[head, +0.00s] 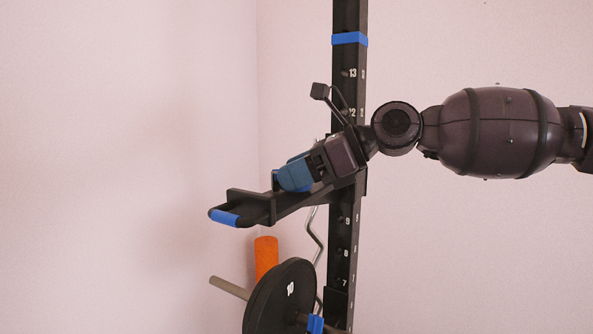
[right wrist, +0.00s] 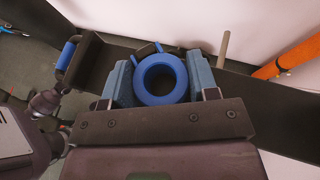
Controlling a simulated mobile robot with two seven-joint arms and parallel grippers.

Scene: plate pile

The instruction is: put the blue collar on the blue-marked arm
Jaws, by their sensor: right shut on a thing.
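My right gripper (head: 292,174) comes in from the right in the head view. In the right wrist view its fingers (right wrist: 160,79) are shut on the blue collar, a thick blue ring (right wrist: 160,99). In the head view the collar is mostly hidden by the fingers. A black rack arm (head: 290,200) with a blue band on its end (head: 225,217) reaches left from the upright, just below the gripper. Lower, a dark bar beside the black weight plate (head: 272,296) carries a blue mark (head: 315,323). I cannot tell which is the blue-marked arm. My left gripper is out of view.
The black numbered upright (head: 346,235) stands behind my right gripper, with a blue band (head: 349,39) high up. An orange roller (head: 266,255) and a tan rod (head: 229,288) are below. The space at the left is clear to the pale wall.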

